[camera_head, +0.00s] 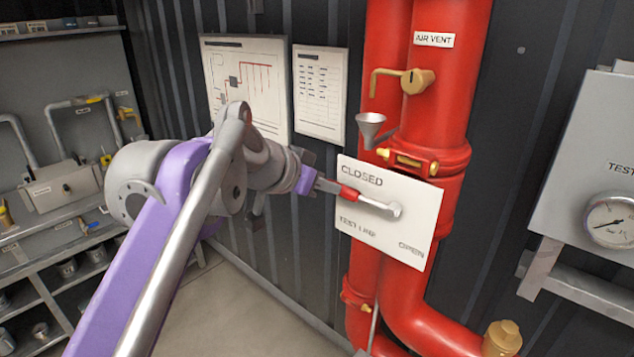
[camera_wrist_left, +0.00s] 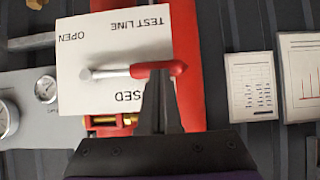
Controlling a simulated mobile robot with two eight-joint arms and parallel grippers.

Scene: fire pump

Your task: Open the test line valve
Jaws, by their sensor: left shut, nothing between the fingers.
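The test line valve has a white plate (camera_head: 415,225) on the red pipes, marked CLOSED at upper left, TEST LINE at lower left and OPEN at lower right. Its silver lever (camera_head: 378,203) points left from its pivot, with the red grip (camera_head: 348,194) between CLOSED and TEST LINE. My left gripper (camera_head: 330,187) is at the outer end of the red grip, shut with nothing held. In the left wrist view the narrow fingers (camera_wrist_left: 160,95) overlap the red grip (camera_wrist_left: 165,69); I cannot tell whether they touch it. My right gripper is out of view.
A brass air vent tap (camera_head: 415,80) and a metal funnel (camera_head: 371,128) are above the plate. A gauge (camera_head: 610,220) on a grey panel is at right. Wall charts (camera_head: 320,90) hang behind my arm. Shelves with parts stand at left.

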